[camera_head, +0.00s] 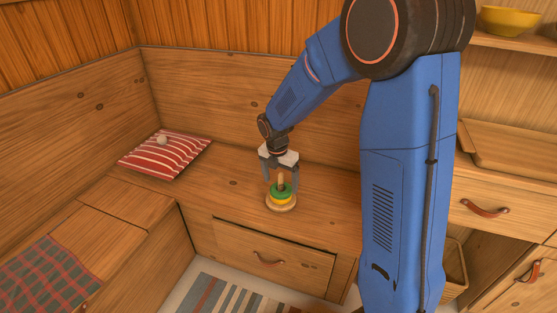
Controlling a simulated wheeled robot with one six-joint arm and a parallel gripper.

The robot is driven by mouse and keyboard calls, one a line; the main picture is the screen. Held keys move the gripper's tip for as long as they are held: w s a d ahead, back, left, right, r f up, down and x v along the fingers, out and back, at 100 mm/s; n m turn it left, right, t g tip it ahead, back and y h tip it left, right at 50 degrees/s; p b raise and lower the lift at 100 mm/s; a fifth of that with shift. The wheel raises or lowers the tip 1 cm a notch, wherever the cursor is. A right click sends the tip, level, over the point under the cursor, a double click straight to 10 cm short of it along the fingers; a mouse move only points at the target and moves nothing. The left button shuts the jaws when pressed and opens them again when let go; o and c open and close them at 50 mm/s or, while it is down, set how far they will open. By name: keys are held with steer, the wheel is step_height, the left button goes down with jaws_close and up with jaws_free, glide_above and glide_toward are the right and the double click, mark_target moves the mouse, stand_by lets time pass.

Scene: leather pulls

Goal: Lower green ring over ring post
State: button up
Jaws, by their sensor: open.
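The green ring (279,189) is around the wooden ring post (281,178), resting on or just above a yellow ring (281,199). The post stands upright on a round wooden base (281,206) on the bench. My gripper (281,186) is pointing down over the post. Its two fingers are open, one on each side of the post and the green ring. I cannot tell whether a finger touches the ring.
The wooden bench (232,197) is clear around the base. A striped red cushion (165,155) with a small pale round object (162,140) lies to the left. Below is a drawer with a leather pull (266,258). A yellow bowl (509,21) stands on a shelf at upper right.

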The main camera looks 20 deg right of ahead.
step_height(320, 180, up, 15)
steer(key=s+a, duration=0.1)
steer(key=shift+a, duration=0.2)
steer(key=shift+s+f, duration=0.1)
steer(key=shift+s, duration=0.05)
stand_by(0.3)
steer(key=s+d+r+m+t, duration=0.1)
steer(key=s+d+r+m, duration=0.2)
steer(key=s+m, duration=0.45)
steer(key=s+d+r+m+t, duration=0.1)
steer(key=s+d+r+m, duration=0.2)
steer(key=s+m, duration=0.45)
steer(key=s+d+f+m, duration=0.1)
steer(key=s+m, duration=0.4)
steer(key=s, duration=0.3)
steer(key=s+d+m+t+y, duration=0.1)
steer(key=s+m, duration=0.5)
steer(key=s, duration=0.2)
steer(key=shift+s+d+f+t, duration=0.2)
steer(key=shift+d+f+t, duration=0.1)
steer(key=shift+f, duration=0.1)
